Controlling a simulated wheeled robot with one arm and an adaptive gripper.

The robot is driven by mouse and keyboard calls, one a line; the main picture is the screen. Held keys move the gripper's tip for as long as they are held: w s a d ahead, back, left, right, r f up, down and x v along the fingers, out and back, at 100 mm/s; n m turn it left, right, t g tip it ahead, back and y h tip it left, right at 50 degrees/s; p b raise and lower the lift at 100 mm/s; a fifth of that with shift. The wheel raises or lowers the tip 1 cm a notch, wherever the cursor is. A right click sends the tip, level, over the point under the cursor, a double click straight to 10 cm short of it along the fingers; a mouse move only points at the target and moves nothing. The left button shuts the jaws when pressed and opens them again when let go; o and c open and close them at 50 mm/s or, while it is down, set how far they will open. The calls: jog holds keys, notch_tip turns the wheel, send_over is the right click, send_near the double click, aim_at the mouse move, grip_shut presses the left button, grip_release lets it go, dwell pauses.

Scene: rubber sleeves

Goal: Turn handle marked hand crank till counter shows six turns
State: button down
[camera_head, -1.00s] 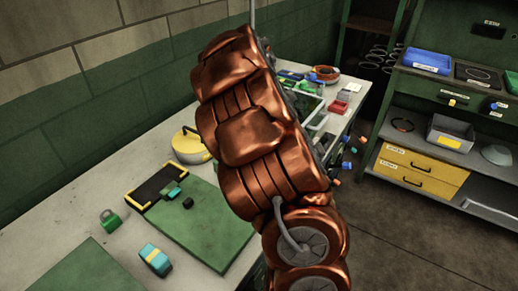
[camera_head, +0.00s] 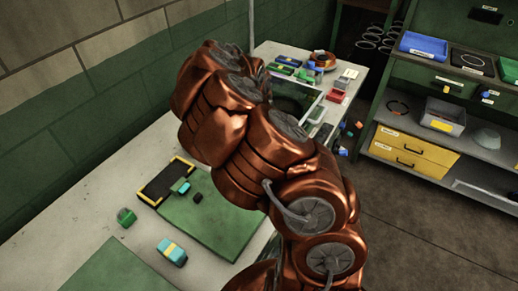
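I cannot make out a handle marked hand crank or a turn counter in this view, and the small labels are too small to read. My copper-coloured arm rises from the lower right and bends over the workbench (camera_head: 75,215), hiding its middle. My gripper is not visible; the arm's far end points away behind its own links. Several small coloured knobs (camera_head: 344,151) show at the bench's right edge, partly behind my arm; I cannot tell what they belong to.
A green mat (camera_head: 215,225), black-and-yellow tray (camera_head: 160,190), green block (camera_head: 126,217) and teal-yellow block (camera_head: 172,252) lie on the near bench. A red box (camera_head: 336,96) and orange round item (camera_head: 322,60) are farther back. A shelf with yellow drawers (camera_head: 410,152) stands right, across open floor.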

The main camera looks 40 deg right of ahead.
jog(key=shift+d, duration=0.1)
jog(key=c, duration=0.9)
grip_release()
jog(key=shift+r, duration=1.9)
jog(key=shift+s+r, duration=0.1)
jog(key=shift+r, duration=1.7)
